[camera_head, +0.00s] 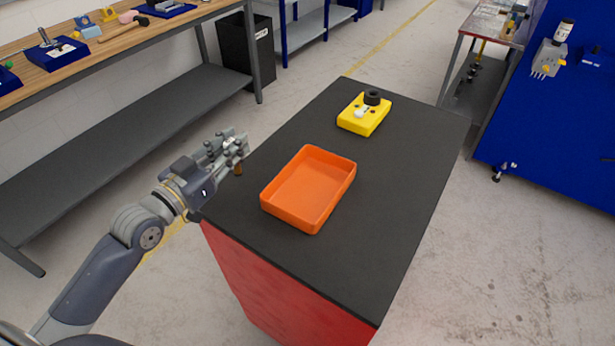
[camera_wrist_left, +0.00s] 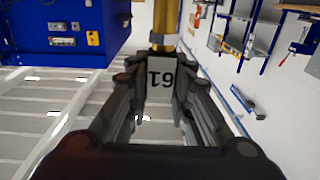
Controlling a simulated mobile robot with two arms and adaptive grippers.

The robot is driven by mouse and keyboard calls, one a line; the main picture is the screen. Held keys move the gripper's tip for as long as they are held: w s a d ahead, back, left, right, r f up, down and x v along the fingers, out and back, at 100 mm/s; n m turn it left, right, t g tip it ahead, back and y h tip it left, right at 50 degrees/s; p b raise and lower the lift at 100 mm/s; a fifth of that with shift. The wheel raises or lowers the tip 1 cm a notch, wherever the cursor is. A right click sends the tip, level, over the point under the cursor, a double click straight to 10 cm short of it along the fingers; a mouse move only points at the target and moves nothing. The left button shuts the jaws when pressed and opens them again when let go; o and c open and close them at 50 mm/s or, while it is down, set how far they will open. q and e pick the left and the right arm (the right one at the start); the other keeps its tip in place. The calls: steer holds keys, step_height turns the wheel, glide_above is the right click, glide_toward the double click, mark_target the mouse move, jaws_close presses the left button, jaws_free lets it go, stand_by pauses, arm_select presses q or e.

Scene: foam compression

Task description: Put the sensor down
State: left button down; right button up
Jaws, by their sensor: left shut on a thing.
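My left gripper (camera_head: 236,148) is at the left edge of the dark tabletop and is shut on the sensor. Only a small brass-coloured end of the sensor (camera_head: 239,169) shows below the fingers in the head view. In the left wrist view, the sensor (camera_wrist_left: 162,78) is a grey block with dark digits, upside down in the picture, and a gold cylinder beyond it. The fingers of the left gripper (camera_wrist_left: 161,75) lie on both sides of the block. My right gripper is not in view.
An empty orange tray (camera_head: 318,168) lies on the black-topped red cabinet (camera_head: 405,205). A yellow case (camera_head: 360,125) with a black knob and a white piece stands farther back. The tabletop's front and right are clear. A workbench (camera_head: 110,45) with tools runs along the left.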

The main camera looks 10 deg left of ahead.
arm_select(q)
steer(key=d, duration=0.2)
steer(key=s+d+p, duration=0.1)
steer(key=d, duration=0.2)
steer(key=s+d+p, duration=0.1)
steer(key=d, duration=0.1)
steer(key=shift+d, duration=0.2)
steer(key=d+f, duration=0.1)
steer(key=d, duration=0.1)
steer(key=d+f+p, duration=0.1)
steer(key=d, duration=0.1)
steer(key=s+d+f+p, duration=0.1)
steer(key=d+f, duration=0.1)
steer(key=shift+d, duration=0.35)
steer(key=shift+f, duration=0.4)
steer(key=c, duration=1.5)
jaws_free()
steer(key=shift+o, duration=0.3)
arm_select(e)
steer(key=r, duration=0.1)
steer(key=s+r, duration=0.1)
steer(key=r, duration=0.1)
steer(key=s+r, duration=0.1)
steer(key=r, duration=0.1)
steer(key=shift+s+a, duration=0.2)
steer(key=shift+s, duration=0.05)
